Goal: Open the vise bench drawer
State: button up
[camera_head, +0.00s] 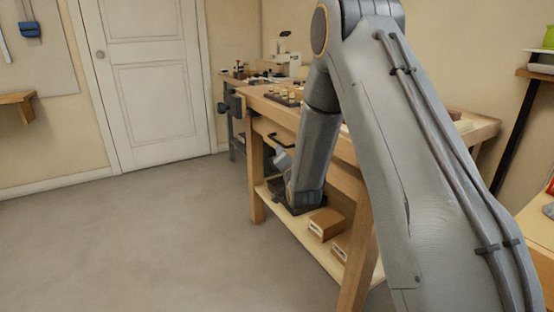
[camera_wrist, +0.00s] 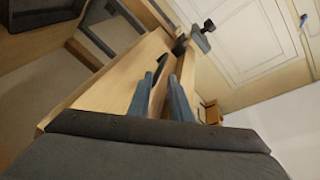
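The wooden workbench (camera_head: 262,104) has a dark vise (camera_head: 232,103) at its far left end. Under its top is the drawer, with a dark bar handle (camera_head: 281,141); I see no clear gap at its front, and my arm covers much of that side. My gripper (camera_head: 283,162) is partly hidden by my arm, just below the handle in the picture. In the wrist view my gripper (camera_wrist: 160,80) has two blue-grey fingers apart, with pale wood showing between them. A small dark curved piece (camera_wrist: 163,68) shows by the fingertips; I cannot tell whether it is the handle or whether they touch it.
The lower shelf (camera_head: 300,232) holds small wooden boxes (camera_head: 326,224). Small items lie on the bench top. A second bench (camera_head: 236,85) with a machine stands behind. A white door (camera_head: 150,80) is at the back. The floor (camera_head: 130,240) at left is clear.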

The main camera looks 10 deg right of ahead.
jog(key=shift+w+d+r+m+t+b, duration=0.1)
jog(key=shift+w+m+t+b, duration=0.3)
jog(key=shift+w, duration=1.15)
jog(key=shift+w+d+f+m+t+b, duration=0.1)
jog(key=shift+w+t+b, duration=0.5)
jog(key=shift+w, duration=1)
jog(key=shift+w+d+r+m+t+b, duration=0.1)
jog(key=shift+w+m+t+b, duration=0.15)
jog(key=shift+w+b, duration=0.85)
jog(key=shift+w+p, duration=0.45)
